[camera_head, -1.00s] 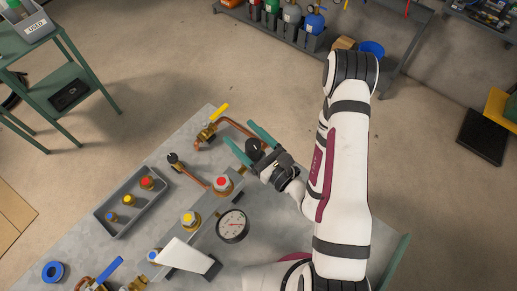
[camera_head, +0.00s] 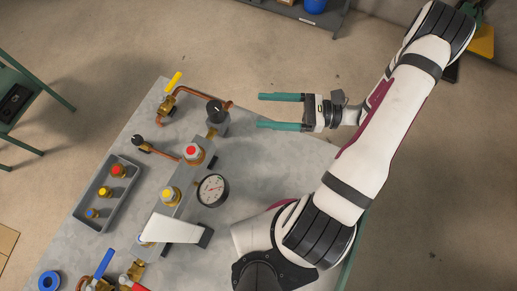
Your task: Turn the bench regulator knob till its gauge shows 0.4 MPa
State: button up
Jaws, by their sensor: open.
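A black round knob (camera_head: 216,109) sits at the far end of the grey manifold block on the bench; I take it to be the regulator knob. A round white-faced gauge (camera_head: 213,190) with a black rim and a red needle lies nearer on the bench. Its reading is too small to make out. My gripper (camera_head: 261,111) has two teal fingers spread apart, pointing left toward the black knob. It is open and empty, to the right of the knob and apart from it in the picture.
Red-capped (camera_head: 193,152) and yellow-capped (camera_head: 171,194) fittings stand on the manifold. A yellow-handled valve (camera_head: 173,81) with copper pipe is behind. A grey tray (camera_head: 78,214) with several capped fittings lies left. A white angled piece (camera_head: 172,229) stands in front. The bench's right part is largely clear.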

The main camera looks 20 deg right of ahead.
jog(key=s+a+m+t+h, duration=0.3)
jog(key=s+m+t+h, duration=0.1)
jog(key=m+t, duration=0.15)
jog(key=shift+n+y, duration=0.3)
jog(key=shift+n, duration=0.45)
jog(key=x, duration=1.6)
jog(key=shift+w+d+f, duration=0.1)
jog(key=shift+d+f, duration=0.1)
jog(key=shift+f, duration=0.2)
jog(key=n+g+y, duration=0.4)
jog(key=n+g, duration=0.2)
jog(key=g, duration=0.3)
send_near(208, 105)
jog(key=s+d+f, duration=0.1)
jog(key=s+d, duration=0.1)
jog(key=d, duration=0.1)
jog(key=s+a+r+n+g+h, duration=0.5)
jog(key=s+a+r+n+g, duration=0.1)
jog(key=a+r+n+g, duration=0.15)
jog(key=s+r+n+t+h, duration=0.2)
jog(key=s+r+n+h, duration=0.1)
jog(key=s+n+h, duration=0.5)
jog(key=shift+s+a+r+t+h, duration=0.15)
jog(key=shift+s+r+t+h, duration=0.25)
jog(key=shift+s+h, duration=0.55)
jog(key=shift+w, duration=0.1)
